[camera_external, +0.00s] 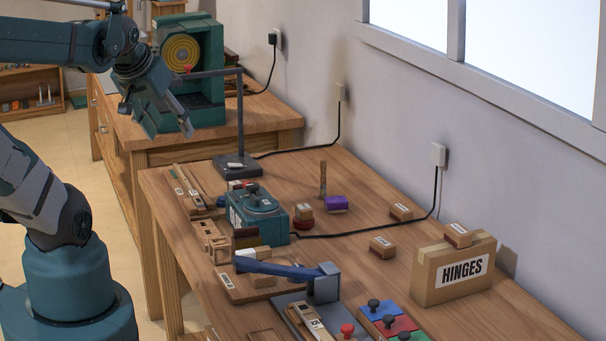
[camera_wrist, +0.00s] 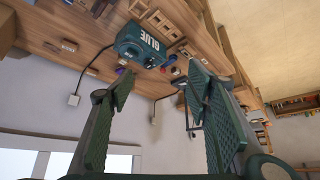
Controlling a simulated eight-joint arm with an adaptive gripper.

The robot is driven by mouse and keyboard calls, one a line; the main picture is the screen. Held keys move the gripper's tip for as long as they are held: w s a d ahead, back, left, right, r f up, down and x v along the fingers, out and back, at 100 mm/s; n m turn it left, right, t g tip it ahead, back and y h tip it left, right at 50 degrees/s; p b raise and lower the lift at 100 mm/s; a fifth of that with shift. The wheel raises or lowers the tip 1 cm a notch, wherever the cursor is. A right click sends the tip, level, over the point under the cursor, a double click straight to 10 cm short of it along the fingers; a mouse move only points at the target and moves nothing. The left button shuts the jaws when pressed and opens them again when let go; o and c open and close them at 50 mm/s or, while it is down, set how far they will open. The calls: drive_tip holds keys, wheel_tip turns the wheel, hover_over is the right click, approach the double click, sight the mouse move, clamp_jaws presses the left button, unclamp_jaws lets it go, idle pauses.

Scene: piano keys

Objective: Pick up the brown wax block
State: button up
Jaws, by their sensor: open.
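A dark brown block (camera_external: 246,233), which looks like the brown wax block, sits against the front of the teal glue pot (camera_external: 262,222), just above a pale cream block (camera_external: 250,253). My gripper (camera_external: 168,130) is high at the upper left, well away from the block, open and empty. In the wrist view my gripper (camera_wrist: 158,92) has its fingers wide apart. The glue pot also shows there, marked GLUE (camera_wrist: 152,40). I cannot make out the brown block clearly in that view.
A purple block (camera_external: 337,204) and a red round piece (camera_external: 303,222) lie beyond the glue pot. A black stand (camera_external: 239,165) rises at the back. A blue-handled tool (camera_external: 285,269) is in front. A HINGES box (camera_external: 453,270) stands at right.

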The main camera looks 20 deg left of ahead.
drive_tip(key=w+a+r+m, duration=0.1)
drive_tip(key=w+m, duration=0.1)
drive_tip(key=w, duration=0.9)
drive_tip(key=m+g+h+b, duration=0.2)
drive_tip(key=m+g+h, duration=0.1)
drive_tip(key=m, duration=0.2)
hover_over(235, 183)
drive_tip(key=s+a, duration=0.3)
wheel_tip(235, 183, down, 26)
drive_tip(key=shift+d+f, duration=0.15)
drive_tip(key=shift+d, duration=0.1)
drive_tip(key=shift+f, duration=0.15)
drive_tip(key=shift+x, duration=1.2)
drive_tip(key=shift+b+x, duration=0.45)
drive_tip(key=shift+x, duration=2.15)
